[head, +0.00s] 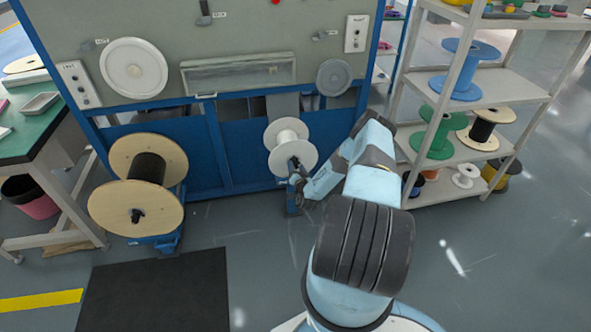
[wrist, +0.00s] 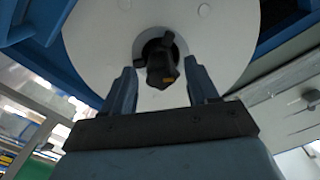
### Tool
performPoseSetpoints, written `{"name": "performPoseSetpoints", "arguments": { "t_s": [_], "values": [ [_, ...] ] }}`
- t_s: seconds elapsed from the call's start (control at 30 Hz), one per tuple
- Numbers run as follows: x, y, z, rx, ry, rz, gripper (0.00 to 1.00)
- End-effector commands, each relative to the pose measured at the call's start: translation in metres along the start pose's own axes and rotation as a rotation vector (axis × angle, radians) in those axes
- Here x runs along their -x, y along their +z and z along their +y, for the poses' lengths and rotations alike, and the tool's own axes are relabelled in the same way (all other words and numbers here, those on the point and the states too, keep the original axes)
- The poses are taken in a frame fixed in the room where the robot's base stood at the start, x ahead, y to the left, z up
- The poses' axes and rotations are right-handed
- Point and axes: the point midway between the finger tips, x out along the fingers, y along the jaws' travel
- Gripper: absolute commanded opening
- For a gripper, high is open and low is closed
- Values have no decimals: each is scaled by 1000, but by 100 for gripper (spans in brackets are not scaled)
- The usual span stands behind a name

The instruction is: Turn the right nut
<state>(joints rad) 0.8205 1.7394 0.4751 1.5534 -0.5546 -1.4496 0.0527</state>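The right nut (wrist: 161,68) is a small dark knob on a shaft at the centre of a white spool (head: 287,137). In the wrist view the spool's white flange (wrist: 230,40) fills the upper middle. My gripper (wrist: 163,80) is open. Its two fingers stand on the left and right of the nut with gaps on both sides. In the head view the gripper is at the white spool's hub (head: 293,162), and my arm hides part of that area.
A large wooden spool with black cable (head: 137,185) stands to the left. A blue machine frame (head: 165,125) is behind. A shelf (head: 478,95) with coloured spools stands at the right. A black mat (head: 155,290) lies on the floor at the front left.

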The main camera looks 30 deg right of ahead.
Motion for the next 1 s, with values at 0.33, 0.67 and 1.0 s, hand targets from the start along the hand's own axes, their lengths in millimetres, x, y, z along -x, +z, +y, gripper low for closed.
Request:
{"name": "performPoseSetpoints", "arguments": {
  "t_s": [0.33,0.67,1.0],
  "values": [
    [6,1,0,0,0,-2,59],
    [61,2,0,-1,0,-4,59],
    [120,2,0,0,0,-2,59]
  ]
}}
